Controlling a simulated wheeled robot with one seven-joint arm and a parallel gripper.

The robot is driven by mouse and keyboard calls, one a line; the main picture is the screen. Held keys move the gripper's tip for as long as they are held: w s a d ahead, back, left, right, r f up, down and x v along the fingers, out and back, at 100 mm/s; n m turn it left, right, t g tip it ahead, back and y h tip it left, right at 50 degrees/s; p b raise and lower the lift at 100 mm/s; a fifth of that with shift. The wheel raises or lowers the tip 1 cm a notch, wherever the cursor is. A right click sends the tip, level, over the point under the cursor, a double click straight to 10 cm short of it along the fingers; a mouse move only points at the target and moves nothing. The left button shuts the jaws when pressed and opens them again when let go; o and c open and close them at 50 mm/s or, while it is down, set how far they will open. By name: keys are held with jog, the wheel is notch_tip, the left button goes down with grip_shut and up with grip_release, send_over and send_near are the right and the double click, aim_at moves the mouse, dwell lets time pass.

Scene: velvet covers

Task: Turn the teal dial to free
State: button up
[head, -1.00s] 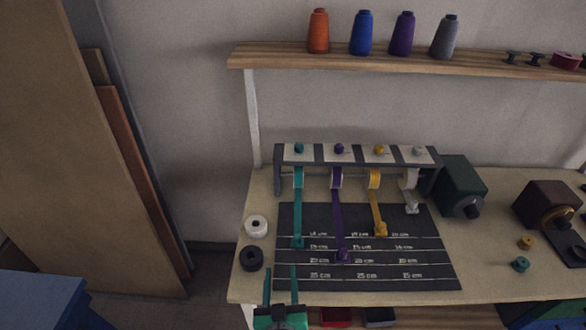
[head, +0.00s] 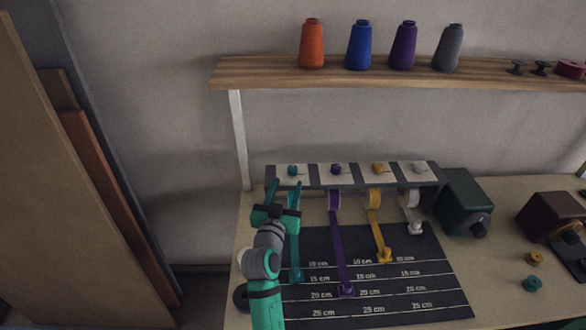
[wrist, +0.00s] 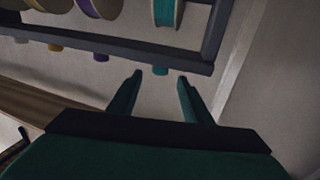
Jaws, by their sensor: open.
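The teal dial (head: 292,170) sits on the top of the dispenser rack (head: 436,175), at its left end. It also shows in the wrist view (wrist: 161,70), just beyond and between the fingertips. My gripper (head: 285,185) is open and empty, its fingers pointing at the rack just in front of the teal dial. In the wrist view my gripper (wrist: 160,79) has its two fingers spread wider than the dial. No contact with the dial is visible. The teal ribbon (head: 295,262) hangs from its roll onto the dark mat, partly behind my arm. Dial markings are too small to read.
Purple (head: 336,169), yellow (head: 378,168) and white (head: 418,168) dials stand along the rack to the right. A wooden shelf (head: 300,76) with thread cones is above. A dark green box (head: 462,200) stands close to the rack's right end.

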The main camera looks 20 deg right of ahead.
aim_at(292, 173)
jog(key=x, duration=0.8)
jog(key=shift+w+d, duration=0.15)
jog(key=shift+w, duration=0.1)
jog(key=c, duration=1.1)
